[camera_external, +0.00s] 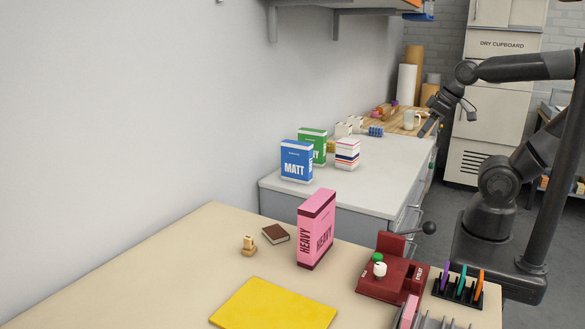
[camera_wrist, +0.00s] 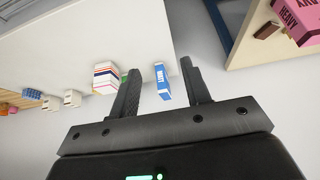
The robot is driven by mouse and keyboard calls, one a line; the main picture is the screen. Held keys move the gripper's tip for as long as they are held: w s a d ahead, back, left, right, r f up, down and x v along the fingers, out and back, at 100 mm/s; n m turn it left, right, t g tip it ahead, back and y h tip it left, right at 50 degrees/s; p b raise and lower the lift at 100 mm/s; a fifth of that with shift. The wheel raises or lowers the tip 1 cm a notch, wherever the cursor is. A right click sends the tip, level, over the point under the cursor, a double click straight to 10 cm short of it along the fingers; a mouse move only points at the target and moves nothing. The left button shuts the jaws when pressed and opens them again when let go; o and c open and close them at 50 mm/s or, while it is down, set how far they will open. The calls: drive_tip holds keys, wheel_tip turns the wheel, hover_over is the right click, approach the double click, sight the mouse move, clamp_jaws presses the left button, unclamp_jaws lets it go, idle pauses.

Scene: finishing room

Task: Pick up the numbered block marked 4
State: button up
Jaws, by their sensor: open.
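Two small pale blocks, (camera_external: 343,130) and (camera_external: 355,122), stand toward the far end of the white counter. They also show at the left of the wrist view, (camera_wrist: 72,98) and (camera_wrist: 50,102). They carry faint marks, but I cannot read any number, so I cannot tell which is the block marked 4. My gripper (camera_external: 431,126) hangs above the counter's right edge, apart from the blocks. In the wrist view its two fingers (camera_wrist: 161,66) are spread, with nothing held between them.
A blue MATT box (camera_external: 296,161), a green box (camera_external: 313,143) and a striped box (camera_external: 347,154) stand on the counter (camera_external: 375,175). A pink HEAVY box (camera_external: 316,230) stands on the nearer tan table.

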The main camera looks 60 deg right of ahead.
drive_tip(key=w+a+r, duration=0.2)
drive_tip(key=w+a, duration=0.1)
drive_tip(key=w, duration=0.3)
drive_tip(key=w+a+r, duration=0.2)
drive_tip(key=w+a, duration=0.1)
drive_tip(key=w, duration=0.2)
drive_tip(key=g, duration=0.1)
hover_over(249, 237)
drive_tip(key=s, duration=0.2)
drive_tip(key=shift+n, duration=0.4)
drive_tip(key=f, duration=2.2)
drive_tip(key=shift+s+a, duration=0.2)
drive_tip(key=shift+a, duration=0.05)
drive_tip(key=x, duration=0.6)
drive_tip(key=shift+w+d, duration=0.1)
drive_tip(key=shift+d, duration=0.1)
drive_tip(key=c, duration=0.9)
